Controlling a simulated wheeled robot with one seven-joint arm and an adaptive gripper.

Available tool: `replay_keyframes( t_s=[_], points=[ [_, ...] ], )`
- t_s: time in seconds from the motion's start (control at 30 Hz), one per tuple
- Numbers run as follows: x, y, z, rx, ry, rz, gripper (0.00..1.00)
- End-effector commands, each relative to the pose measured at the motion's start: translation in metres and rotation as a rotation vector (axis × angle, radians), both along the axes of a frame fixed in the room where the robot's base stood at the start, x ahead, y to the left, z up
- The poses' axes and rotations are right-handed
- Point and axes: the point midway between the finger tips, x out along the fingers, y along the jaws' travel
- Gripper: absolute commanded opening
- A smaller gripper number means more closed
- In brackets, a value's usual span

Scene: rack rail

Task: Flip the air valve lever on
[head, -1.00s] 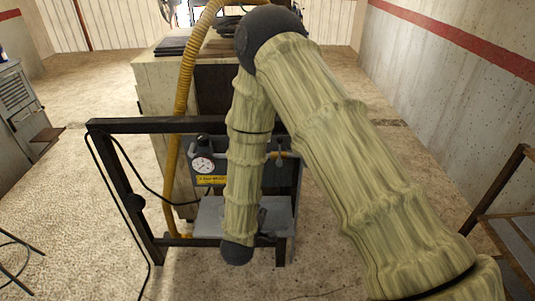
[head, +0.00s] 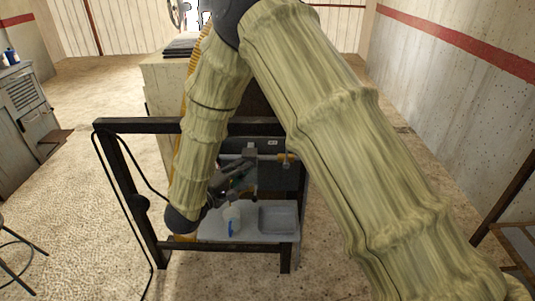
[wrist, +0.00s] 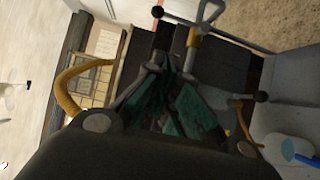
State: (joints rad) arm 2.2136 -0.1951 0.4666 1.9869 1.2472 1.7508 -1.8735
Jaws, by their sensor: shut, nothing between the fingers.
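My gripper (head: 236,178) is in front of the dark panel of the rack, over the grey shelf. In the wrist view its teal fingers (wrist: 185,105) are shut and empty. A brass-coloured fitting (wrist: 194,40) sits on the grey pipe near the top knob. In the head view a brass fitting (head: 286,159) shows right of my gripper. I cannot tell which lever is the air valve's.
A dark frame (head: 114,165) surrounds the panel, with a cable on its left. My arm hides part of the panel.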

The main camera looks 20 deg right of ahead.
Motion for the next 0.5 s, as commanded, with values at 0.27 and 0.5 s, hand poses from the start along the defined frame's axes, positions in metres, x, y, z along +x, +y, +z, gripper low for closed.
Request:
replay_keyframes(
  t_s=[0.27, 0.5],
  points=[
    [0.019, -0.024, 0.002, 0.001, 0.0, -0.003, 0.0],
    [0.045, -0.054, 0.002, 0.002, 0.001, -0.001, 0.0]
  ],
)
